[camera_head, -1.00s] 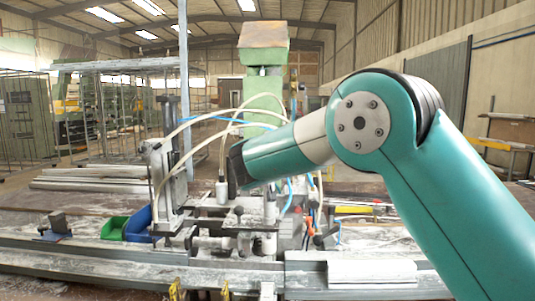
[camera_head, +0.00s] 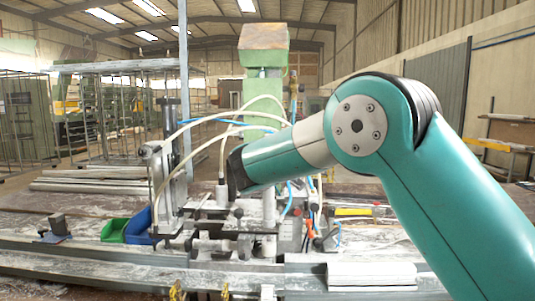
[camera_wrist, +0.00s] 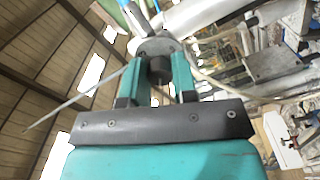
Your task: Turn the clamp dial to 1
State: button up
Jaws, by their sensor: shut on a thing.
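In the wrist view, the two teal fingers of my gripper (camera_wrist: 158,66) are closed on the sides of a dark round knob, the clamp dial (camera_wrist: 159,72). A grey round disc (camera_wrist: 156,46) sits just beyond the fingertips, behind the knob. No numbers or marks on the dial can be made out. In the head view, my teal arm reaches from the right to the clamp machine (camera_head: 168,190) at the middle of the bench. The fingers and the dial are hidden there behind my arm.
Pale hoses (camera_head: 217,113) loop over the machine close to my wrist. A green bin (camera_head: 113,230) and a blue bin (camera_head: 138,226) stand left of it. A long metal profile rail (camera_head: 80,258) runs along the bench front. A green column (camera_head: 263,95) rises behind.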

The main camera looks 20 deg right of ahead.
jog(key=shift+n, duration=0.6)
jog(key=o, duration=0.9)
jog(key=shift+o, duration=0.2)
jog(key=b+v, duration=0.7)
jog(key=v, duration=1)
jog(key=shift+s, duration=0.25)
jog(key=shift+a, duration=0.1)
